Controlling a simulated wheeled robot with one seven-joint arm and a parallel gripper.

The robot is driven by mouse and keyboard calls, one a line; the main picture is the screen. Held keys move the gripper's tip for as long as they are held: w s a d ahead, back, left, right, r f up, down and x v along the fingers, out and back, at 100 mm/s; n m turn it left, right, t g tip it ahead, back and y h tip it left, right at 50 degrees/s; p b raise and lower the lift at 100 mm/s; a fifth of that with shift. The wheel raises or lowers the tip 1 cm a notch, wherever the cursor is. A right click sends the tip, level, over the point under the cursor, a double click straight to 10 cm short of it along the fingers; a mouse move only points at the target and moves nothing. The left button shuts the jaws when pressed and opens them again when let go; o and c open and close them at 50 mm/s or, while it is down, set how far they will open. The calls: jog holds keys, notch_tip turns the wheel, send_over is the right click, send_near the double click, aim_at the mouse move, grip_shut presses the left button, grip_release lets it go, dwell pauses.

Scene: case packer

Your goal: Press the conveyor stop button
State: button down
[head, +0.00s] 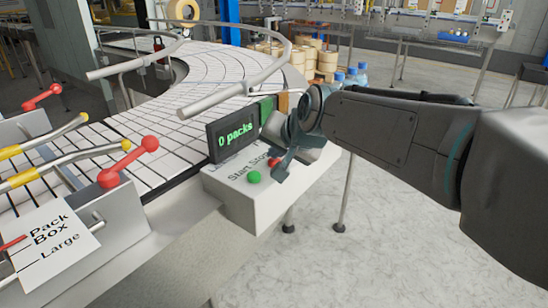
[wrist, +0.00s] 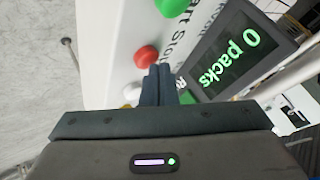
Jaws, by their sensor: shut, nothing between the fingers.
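The control box (head: 245,200) beside the conveyor has a label reading Start and Stop. The red button (wrist: 146,56) is at the fingertips of my gripper (wrist: 157,70) in the wrist view; I cannot tell whether they touch.
A display (head: 232,140) reading 0 packs stands at the back of the box, close beside my gripper.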

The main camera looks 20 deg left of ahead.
jog(key=shift+r+p, duration=0.35)
jog(key=shift+r, duration=0.4)
jog(key=shift+r+p, duration=1.9)
jog(key=shift+r, duration=0.65)
jog(key=shift+d+f, duration=0.1)
jog(key=s+d+f+g+h, duration=0.1)
jog(key=s+d+f+h, duration=0.1)
jog(key=s+d+f, duration=0.3)
jog(key=s+d+f+g+h, duration=0.1)
jog(key=s+d+f, duration=0.4)
jog(key=d, duration=0.8)
jog(key=s+d+f+g+h, duration=0.1)
jog(key=s+d+f+h, duration=0.2)
jog(key=d, duration=0.7)
jog(key=s+f, duration=0.2)
jog(key=s, duration=0.2)
jog(key=shift+s+f+g, duration=0.15)
jog(key=shift+s+g, duration=0.05)
jog(key=shift+g, duration=0.1)
